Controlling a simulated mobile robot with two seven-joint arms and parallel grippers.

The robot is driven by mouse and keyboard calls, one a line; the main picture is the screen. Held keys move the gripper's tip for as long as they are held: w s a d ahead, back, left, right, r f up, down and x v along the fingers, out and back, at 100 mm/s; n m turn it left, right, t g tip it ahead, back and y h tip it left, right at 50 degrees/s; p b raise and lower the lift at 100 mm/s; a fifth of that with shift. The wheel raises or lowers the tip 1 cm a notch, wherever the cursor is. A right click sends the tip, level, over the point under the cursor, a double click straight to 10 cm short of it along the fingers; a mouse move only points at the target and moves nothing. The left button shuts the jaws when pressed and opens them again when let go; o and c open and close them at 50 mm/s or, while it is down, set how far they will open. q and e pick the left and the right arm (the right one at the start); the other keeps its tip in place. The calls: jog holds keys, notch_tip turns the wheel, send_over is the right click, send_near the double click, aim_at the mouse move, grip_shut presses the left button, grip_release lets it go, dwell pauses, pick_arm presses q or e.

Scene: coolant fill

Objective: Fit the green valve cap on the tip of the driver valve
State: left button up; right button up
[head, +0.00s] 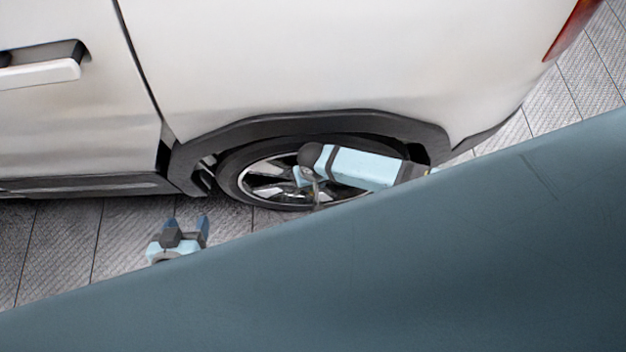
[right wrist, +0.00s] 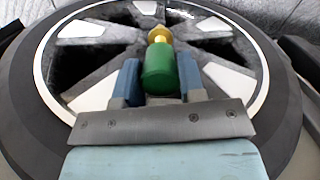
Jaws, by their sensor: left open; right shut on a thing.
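The green valve cap (right wrist: 159,72) sits between the blue fingers of my right gripper (right wrist: 158,80) in the right wrist view, and the gripper is shut on it. The brass-yellow driver valve (right wrist: 159,36) stands just beyond the cap, in line with it. The cap's far end meets or overlaps the valve's near end; I cannot tell how far it is on. In the head view my right arm reaches to the wheel, and the cap and valve cannot be made out. My left gripper (head: 187,224) is open and empty above the floor, left of the wheel.
The wheel (head: 232,176) sits under the dark arch of a white car (head: 330,60). Light spokes (right wrist: 87,94) with dark gaps surround the valve. Paved floor (head: 60,240) is clear at the left. A blue-grey surface close to the camera blocks the head view's lower part.

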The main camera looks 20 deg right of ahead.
dwell(0.7)
jog(key=shift+p, duration=0.4)
jog(key=shift+p, duration=0.35)
jog(key=shift+f+b, duration=0.75)
jog(key=shift+f, duration=0.45)
dwell(0.3)
jog(key=o, duration=0.8)
